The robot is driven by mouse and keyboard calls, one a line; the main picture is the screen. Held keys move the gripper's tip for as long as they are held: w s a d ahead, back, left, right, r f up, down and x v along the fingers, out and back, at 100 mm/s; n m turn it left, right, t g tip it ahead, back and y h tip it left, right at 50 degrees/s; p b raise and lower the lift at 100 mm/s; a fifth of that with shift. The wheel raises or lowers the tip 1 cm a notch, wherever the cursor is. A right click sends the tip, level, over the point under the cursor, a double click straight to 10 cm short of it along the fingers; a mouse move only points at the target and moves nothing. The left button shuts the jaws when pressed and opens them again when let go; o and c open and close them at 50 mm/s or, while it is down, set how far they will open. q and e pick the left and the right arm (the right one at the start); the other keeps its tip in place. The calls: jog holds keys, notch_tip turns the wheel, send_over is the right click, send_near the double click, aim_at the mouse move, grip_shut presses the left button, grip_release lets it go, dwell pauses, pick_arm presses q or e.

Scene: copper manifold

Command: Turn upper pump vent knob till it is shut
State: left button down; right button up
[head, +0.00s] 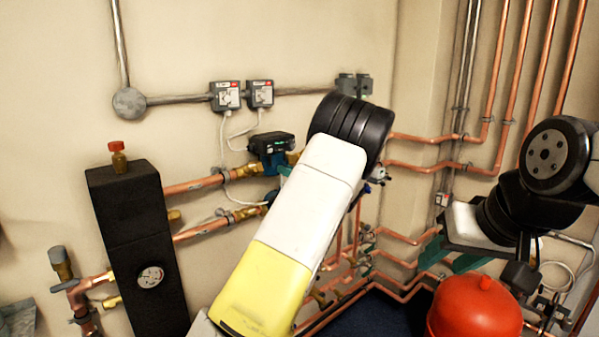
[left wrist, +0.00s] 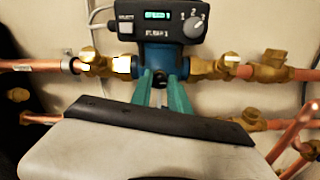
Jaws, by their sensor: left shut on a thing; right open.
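The upper pump (head: 272,143) has a dark control head and sits on the upper copper pipe, partly covered by my left arm in the head view. In the left wrist view the pump (left wrist: 158,56) shows a lit display, a dial and a blue body. Its small dark vent knob (left wrist: 158,79) is at the front of the body. My left gripper (left wrist: 159,86) has its green fingers shut on the knob, whose sides they hide. How far the knob is turned cannot be told. My right gripper (head: 452,260) is open, at the right, away from the pump.
A black manifold block (head: 138,245) with a gauge stands left of the pumps. A red vessel (head: 474,312) is at the lower right, below my right gripper. Copper pipes (head: 410,138) run along the wall and corner. Brass valves (left wrist: 95,62) flank the upper pump closely.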

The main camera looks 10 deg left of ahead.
pick_arm(q)
jog(key=n, duration=1.8)
jog(key=shift+f, duration=0.1)
jog(key=shift+n, duration=0.3)
dwell(0.4)
jog(key=c, duration=1.3)
grip_release()
jog(key=shift+o, duration=0.2)
jog(key=shift+s, duration=0.1)
